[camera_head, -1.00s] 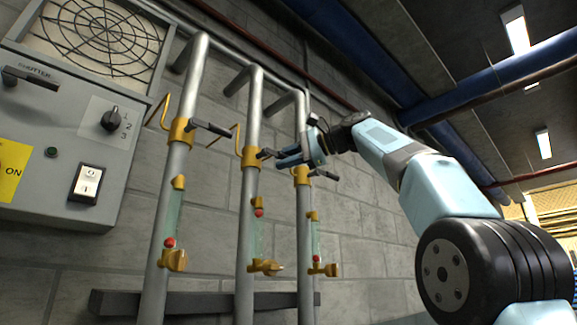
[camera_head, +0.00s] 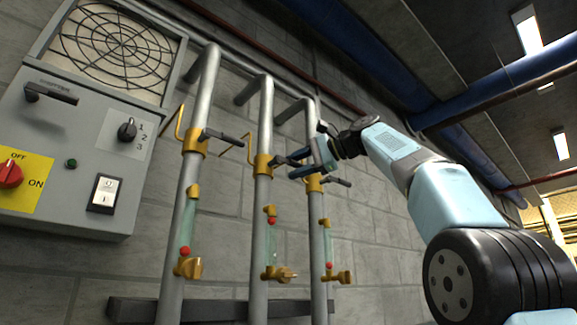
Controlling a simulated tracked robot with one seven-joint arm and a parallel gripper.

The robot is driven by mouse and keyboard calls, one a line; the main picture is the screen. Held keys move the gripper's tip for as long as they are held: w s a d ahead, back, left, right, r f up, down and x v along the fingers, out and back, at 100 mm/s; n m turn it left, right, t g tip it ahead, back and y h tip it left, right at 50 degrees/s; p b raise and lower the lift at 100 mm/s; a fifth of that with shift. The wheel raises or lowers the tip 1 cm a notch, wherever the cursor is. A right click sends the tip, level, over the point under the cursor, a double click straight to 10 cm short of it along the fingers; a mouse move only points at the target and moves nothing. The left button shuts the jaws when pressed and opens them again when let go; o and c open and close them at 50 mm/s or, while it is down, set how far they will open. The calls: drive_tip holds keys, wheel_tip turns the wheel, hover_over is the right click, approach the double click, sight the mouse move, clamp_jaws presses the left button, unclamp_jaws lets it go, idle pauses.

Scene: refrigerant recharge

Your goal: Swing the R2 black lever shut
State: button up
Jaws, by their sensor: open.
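Three grey vertical pipes each carry a brass valve with a black lever. No R2 label is readable, so I cannot confirm which lever is R2. The middle pipe's black lever (camera_head: 279,161) sticks out to the right from its brass valve (camera_head: 263,166). My gripper (camera_head: 293,167) is open beside this lever, its fingers pointing left towards it. The fingers overlap the lever's end in the picture; I cannot tell whether they touch. The left lever (camera_head: 222,137) and right lever (camera_head: 338,181) also stick out to the right. My gripper partly hides the right valve (camera_head: 314,183).
Yellow bent handles (camera_head: 181,122) stand beside the left and middle valves. Below are sight tubes with red balls and brass taps (camera_head: 189,267). A grey control box (camera_head: 75,150) with switches is at left. A dark rail (camera_head: 220,309) crosses low on the wall.

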drive_tip(key=shift+d, duration=0.1)
drive_tip(key=v, duration=1.3)
drive_tip(key=shift+s+d, duration=0.2)
drive_tip(key=shift+d, duration=0.1)
